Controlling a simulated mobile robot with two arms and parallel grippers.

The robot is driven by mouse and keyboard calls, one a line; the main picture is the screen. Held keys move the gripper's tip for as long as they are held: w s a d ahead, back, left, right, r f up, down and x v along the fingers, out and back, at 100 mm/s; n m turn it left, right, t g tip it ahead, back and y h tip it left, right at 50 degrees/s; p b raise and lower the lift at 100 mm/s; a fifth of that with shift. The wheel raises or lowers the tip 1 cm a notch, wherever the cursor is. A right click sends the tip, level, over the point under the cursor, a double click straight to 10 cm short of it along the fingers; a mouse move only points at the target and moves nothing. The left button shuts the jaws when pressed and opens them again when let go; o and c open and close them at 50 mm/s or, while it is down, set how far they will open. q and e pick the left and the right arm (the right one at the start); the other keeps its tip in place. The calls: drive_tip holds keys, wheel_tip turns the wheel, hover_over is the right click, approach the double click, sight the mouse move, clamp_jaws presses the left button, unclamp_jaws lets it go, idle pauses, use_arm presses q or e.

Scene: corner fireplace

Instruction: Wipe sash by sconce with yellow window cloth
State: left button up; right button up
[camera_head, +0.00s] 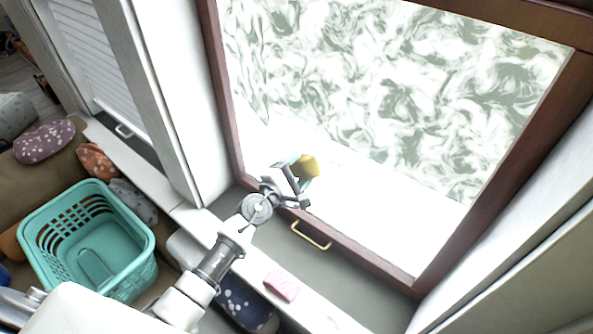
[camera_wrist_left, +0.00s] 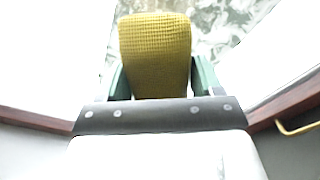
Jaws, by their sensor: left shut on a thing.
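The yellow window cloth (camera_head: 309,166) is held in my left gripper (camera_head: 296,178), in front of the lower left part of the window sash. In the left wrist view the cloth (camera_wrist_left: 155,55) stands out between the two green fingers of the gripper (camera_wrist_left: 160,80), which are shut on it. The sash (camera_head: 370,110) has a dark red-brown frame and a pane with green-white swirled marks over its upper part. The lower part of the pane looks bright white. I cannot tell if the cloth touches the glass. No sconce is clearly visible. My right gripper is not in view.
A brass handle (camera_head: 311,236) sits on the bottom rail of the sash. A pink cloth (camera_head: 282,285) lies on the white ledge below. A teal basket (camera_head: 88,240) stands at the left by several patterned cushions (camera_head: 44,141). A white shuttered window (camera_head: 95,55) is at the upper left.

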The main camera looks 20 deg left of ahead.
use_arm(q)
drive_tip(key=shift+x, duration=0.9)
idle(0.4)
